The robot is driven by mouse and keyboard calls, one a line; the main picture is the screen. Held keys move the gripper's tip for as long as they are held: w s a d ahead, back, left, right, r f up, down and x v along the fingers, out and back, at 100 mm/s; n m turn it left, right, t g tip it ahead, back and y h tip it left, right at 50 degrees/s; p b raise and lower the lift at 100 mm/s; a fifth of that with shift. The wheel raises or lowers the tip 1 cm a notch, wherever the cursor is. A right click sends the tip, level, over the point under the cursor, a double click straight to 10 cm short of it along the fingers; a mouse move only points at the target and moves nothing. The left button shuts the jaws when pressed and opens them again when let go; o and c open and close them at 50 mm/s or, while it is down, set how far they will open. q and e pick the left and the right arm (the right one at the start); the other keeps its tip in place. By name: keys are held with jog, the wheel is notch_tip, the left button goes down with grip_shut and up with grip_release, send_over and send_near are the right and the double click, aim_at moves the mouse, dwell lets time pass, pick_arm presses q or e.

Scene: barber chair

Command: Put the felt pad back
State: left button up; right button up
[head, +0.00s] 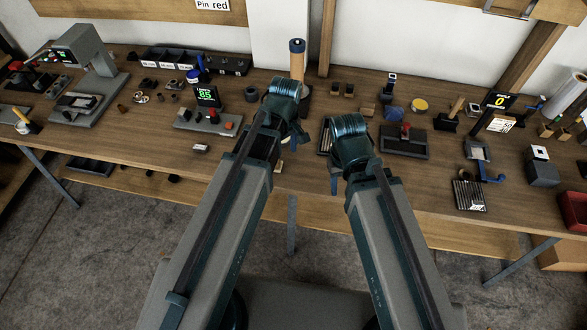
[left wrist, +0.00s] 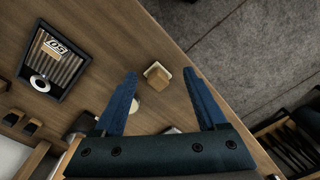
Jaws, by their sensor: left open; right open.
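I cannot tell for sure which thing is the felt pad. A small tan block with a pale cream layer on one side (left wrist: 158,77) lies near the table's front edge in the left wrist view. A small pale piece (head: 278,166) at the front edge in the head view may be the same thing. My left gripper (head: 287,150) is open above the table; its two blue fingers show in the left wrist view (left wrist: 160,73), one on each side of the block, apart from it. My right gripper (head: 334,182) is open and empty near the front edge, partly hidden by its wrist.
A striped tray with a number card and a white ring (left wrist: 55,65) lies left of the block in the left wrist view. A dark tray with a red knob (head: 405,142) and a readout device (head: 207,112) stand on the bench. The floor (head: 90,235) in front is clear.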

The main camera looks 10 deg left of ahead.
pick_arm(q)
jog(key=s+d+m, duration=0.5)
jog(key=s+m, duration=0.4)
jog(key=m, duration=0.4)
jog(key=shift+s+d+m+y, duration=0.2)
jog(key=shift+d+m+y, duration=0.1)
jog(key=shift+m+y, duration=0.1)
